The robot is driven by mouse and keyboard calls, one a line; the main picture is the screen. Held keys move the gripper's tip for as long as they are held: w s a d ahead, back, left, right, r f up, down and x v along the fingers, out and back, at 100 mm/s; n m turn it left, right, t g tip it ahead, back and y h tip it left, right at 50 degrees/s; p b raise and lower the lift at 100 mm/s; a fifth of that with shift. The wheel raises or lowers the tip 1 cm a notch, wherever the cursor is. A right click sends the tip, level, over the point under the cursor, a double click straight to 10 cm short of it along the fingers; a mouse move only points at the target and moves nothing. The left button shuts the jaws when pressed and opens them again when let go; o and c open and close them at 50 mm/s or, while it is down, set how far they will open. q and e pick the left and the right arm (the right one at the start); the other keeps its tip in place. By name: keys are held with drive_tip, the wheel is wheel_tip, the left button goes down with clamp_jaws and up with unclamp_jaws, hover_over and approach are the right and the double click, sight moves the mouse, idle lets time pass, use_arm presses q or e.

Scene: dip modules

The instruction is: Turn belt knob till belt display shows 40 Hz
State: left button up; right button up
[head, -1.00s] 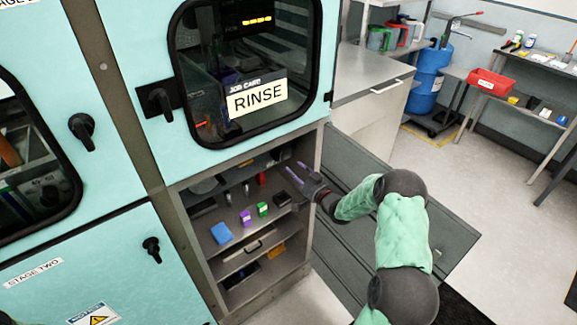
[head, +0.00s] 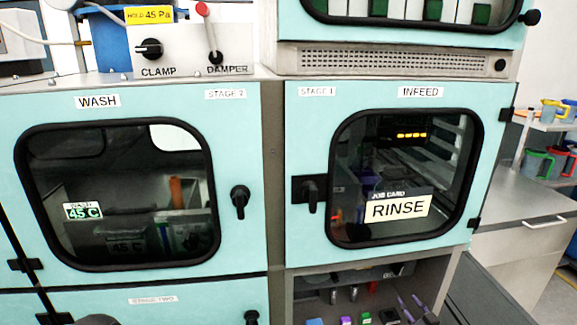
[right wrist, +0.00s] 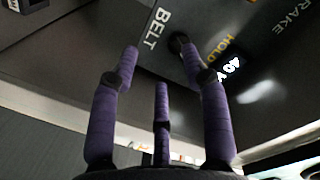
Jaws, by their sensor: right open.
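In the right wrist view a dark panel carries the word BELT (right wrist: 157,28). A small dark round knob (right wrist: 180,40) shows beside it, partly behind a fingertip; I cannot tell its angle. Right of it is a yellow HOLD label with a lit white "40" (right wrist: 231,66); its unit is not readable. My right gripper (right wrist: 160,66) is open and empty, its purple fingers spread below the panel close to the knob; contact is unclear. In the head view the right gripper (head: 411,303) is at the bottom edge, at the lower bay.
The infeed door (head: 467,150) with a RINSE card (head: 399,208) is above the bay. The wash door (head: 245,130) is to its left. Small coloured items (head: 345,320) sit in the bay. The word BRAKE (right wrist: 292,16) is on the panel's right side.

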drive_tip(key=s+a+f+g+y, duration=0.1)
drive_tip(key=s+a+f+g, duration=0.3)
drive_tip(key=a+f, duration=0.5)
drive_tip(key=s+a+f+g, duration=0.45)
drive_tip(key=a+f, duration=0.35)
drive_tip(key=a, duration=0.2)
drive_tip(key=s+a+f+n+g, duration=0.1)
drive_tip(key=s+a, duration=0.3)
drive_tip(key=s, duration=0.4)
drive_tip(key=s+a+f+n+g+y, duration=0.1)
drive_tip(key=s+a+g, duration=0.3)
drive_tip(key=s, duration=0.4)
drive_tip(key=s+a+f+n+g+p, duration=0.1)
drive_tip(key=s+a+f+g, duration=0.2)
drive_tip(key=s+a, duration=0.3)
drive_tip(key=shift+s+a+f+y, duration=0.25)
drive_tip(key=shift+s+y, duration=0.15)
drive_tip(key=shift+s, duration=0.65)
